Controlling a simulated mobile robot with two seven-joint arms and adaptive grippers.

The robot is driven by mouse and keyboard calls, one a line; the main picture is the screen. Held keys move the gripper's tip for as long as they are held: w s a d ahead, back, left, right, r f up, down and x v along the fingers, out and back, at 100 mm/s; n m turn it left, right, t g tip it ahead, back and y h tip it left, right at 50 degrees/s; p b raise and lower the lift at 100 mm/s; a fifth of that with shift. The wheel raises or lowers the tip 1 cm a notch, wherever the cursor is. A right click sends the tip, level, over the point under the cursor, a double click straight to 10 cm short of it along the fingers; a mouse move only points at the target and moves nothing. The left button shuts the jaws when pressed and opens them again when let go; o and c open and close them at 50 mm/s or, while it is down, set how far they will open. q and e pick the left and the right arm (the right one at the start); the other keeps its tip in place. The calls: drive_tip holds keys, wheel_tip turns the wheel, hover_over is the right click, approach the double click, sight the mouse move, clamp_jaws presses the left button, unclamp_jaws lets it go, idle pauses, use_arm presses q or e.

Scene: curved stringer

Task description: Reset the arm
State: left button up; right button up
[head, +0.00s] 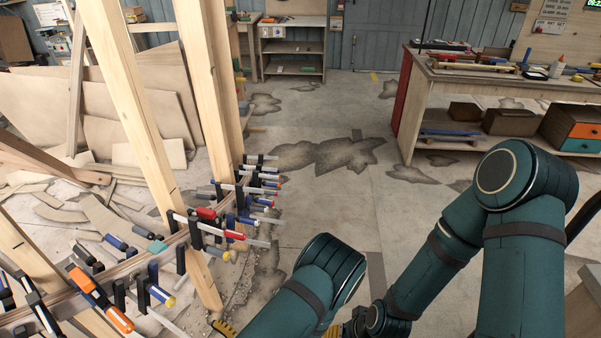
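Two dark green jointed arms of mine fill the lower middle and right of the head view. One bends near the bottom centre and runs down out of the frame. The other has a high elbow at the right and reaches down to the left. A small yellow and black piece at the bottom edge, left of the centre arm, looks like part of my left gripper (224,328). Another, beside the lower end of the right arm, looks like part of my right gripper (334,331). Both are mostly cut off or hidden, so their opening and any contents cannot be told.
A curved wooden stringer (130,262) lined with several clamps (240,222) runs along the left, near upright timber posts (135,100). Wood offcuts (105,215) lie behind it. A workbench (500,78) with tools stands at the right. The middle floor (335,205) is open and patchy.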

use_arm(q)
drive_tip(key=s+a+f+n+g+h, duration=0.1)
drive_tip(key=s+a+f+n+g, duration=0.1)
drive_tip(key=s+n+g, duration=0.5)
drive_tip(key=s+d+f+n+g+h, duration=0.1)
drive_tip(key=s+d+n+g+h, duration=0.4)
drive_tip(key=n, duration=0.6)
drive_tip(key=s+d+f+n+g+h, duration=0.15)
drive_tip(key=d+n+h, duration=0.35)
drive_tip(key=n, duration=0.6)
drive_tip(key=w+d+r+n+t+h, duration=0.25)
drive_tip(key=d+n+h, duration=0.35)
drive_tip(key=n, duration=0.7)
drive_tip(key=w+a+r+n+t+h, duration=0.2)
drive_tip(key=w+n+t, duration=0.4)
drive_tip(key=w+n, duration=0.5)
drive_tip(key=a+r+n, duration=0.1)
drive_tip(key=n, duration=0.4)
drive_tip(key=shift+w+r+n+t+h, duration=0.2)
drive_tip(key=shift+n+t+h, duration=0.1)
drive_tip(key=shift+h, duration=0.1)
drive_tip(key=shift+c, duration=1.2)
